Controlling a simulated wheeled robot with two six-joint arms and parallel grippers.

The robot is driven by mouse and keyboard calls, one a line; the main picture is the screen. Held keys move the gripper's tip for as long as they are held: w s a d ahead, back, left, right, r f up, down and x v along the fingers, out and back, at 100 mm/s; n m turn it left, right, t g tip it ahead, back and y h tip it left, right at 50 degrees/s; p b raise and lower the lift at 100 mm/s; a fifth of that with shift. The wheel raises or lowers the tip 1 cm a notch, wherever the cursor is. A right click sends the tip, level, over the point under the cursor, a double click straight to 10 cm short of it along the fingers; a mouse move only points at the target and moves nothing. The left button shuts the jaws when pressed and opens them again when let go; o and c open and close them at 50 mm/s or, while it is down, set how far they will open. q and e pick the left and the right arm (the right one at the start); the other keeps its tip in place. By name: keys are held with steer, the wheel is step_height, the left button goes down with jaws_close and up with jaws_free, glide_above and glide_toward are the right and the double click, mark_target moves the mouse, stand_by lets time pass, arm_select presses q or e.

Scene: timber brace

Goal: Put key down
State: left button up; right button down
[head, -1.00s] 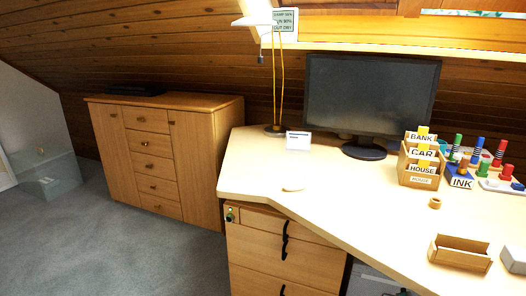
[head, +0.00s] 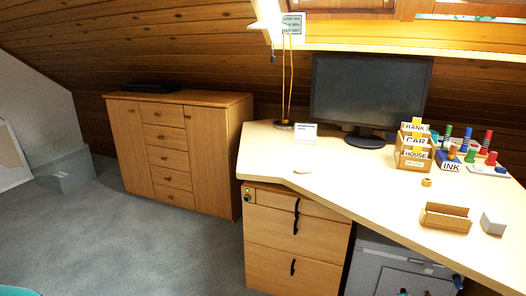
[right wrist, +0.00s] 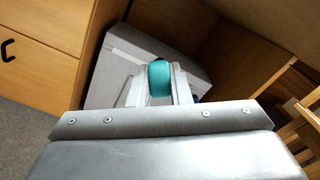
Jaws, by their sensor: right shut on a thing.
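In the right wrist view my right gripper (right wrist: 155,90) is shut on a rounded teal piece, the key (right wrist: 160,79). Only this teal part shows between the pale fingers; a shaft or teeth cannot be made out. The gripper is in front of a grey box under the desk, and I cannot tell how far from it. My right gripper cannot be clearly made out in the head view. My left gripper is not in view.
The wooden desk (head: 345,185) has clear room at its left and middle. A small wooden holder (head: 446,217), a grey block (head: 493,223) and a card rack (head: 413,148) stand on it. A drawer unit (head: 298,240) and the grey box (head: 385,270) are below.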

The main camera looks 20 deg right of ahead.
steer(key=shift+r, duration=0.1)
steer(key=shift+w+a, duration=0.1)
steer(key=a+r+n+g+y, duration=0.1)
steer(key=a+r+n+y, duration=0.5)
steer(key=a+r+y, duration=0.45)
steer(key=a+r+n+g+y, duration=0.1)
steer(key=a+r+n+y, duration=0.5)
steer(key=a, duration=0.7)
steer(key=a+r+n+g+y, duration=0.1)
steer(key=a+r+n+y, duration=0.6)
steer(key=a+y, duration=0.4)
arm_select(q)
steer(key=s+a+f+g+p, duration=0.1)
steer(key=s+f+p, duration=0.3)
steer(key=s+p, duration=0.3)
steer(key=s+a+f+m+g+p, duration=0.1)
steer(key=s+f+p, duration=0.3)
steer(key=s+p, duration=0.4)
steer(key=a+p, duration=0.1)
steer(key=p, duration=0.5)
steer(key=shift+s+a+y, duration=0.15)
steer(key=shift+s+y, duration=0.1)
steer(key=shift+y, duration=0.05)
arm_select(e)
step_height(320, 180, up, 15)
steer(key=shift+w+a+h, duration=0.3)
steer(key=shift+a+h, duration=0.05)
steer(key=shift+h, duration=0.1)
